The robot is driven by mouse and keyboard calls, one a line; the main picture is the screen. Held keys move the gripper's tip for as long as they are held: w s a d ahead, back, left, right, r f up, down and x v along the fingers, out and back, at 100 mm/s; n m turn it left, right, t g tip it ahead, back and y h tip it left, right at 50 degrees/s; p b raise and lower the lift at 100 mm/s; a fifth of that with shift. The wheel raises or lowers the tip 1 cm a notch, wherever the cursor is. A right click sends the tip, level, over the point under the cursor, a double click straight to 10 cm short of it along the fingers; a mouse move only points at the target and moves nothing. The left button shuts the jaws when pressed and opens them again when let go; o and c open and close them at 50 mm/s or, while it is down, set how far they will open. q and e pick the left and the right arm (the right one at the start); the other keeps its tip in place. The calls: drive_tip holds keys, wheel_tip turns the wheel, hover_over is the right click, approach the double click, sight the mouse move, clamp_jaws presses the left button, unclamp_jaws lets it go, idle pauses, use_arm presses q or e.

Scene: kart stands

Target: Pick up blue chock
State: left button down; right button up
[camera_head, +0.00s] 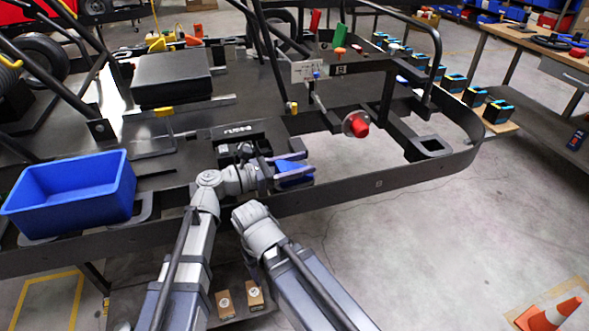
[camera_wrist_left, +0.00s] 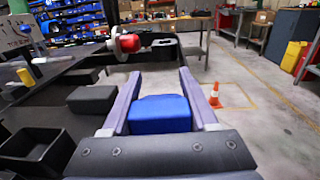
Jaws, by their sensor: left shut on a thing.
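The blue chock (camera_head: 293,175) is between the fingers of my left gripper (camera_head: 290,172), over the near rail of the kart frame in the head view. In the left wrist view the blue chock (camera_wrist_left: 160,114) fills the space between the two grey fingers of the left gripper (camera_wrist_left: 158,100). The left gripper is shut on it. I cannot tell whether the chock touches the surface below. My right arm (camera_head: 290,270) reaches in from the bottom of the head view, but its gripper fingers do not show.
A blue bin (camera_head: 75,192) stands at the left of the kart frame (camera_head: 400,185). A black box (camera_head: 172,78) sits farther back. A red knob (camera_head: 358,126) sticks up from the frame. Open floor lies right of the frame.

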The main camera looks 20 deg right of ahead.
use_arm(q)
drive_tip(key=shift+r, duration=0.15)
wheel_tip(320, 180, up, 10)
drive_tip(key=p, duration=1)
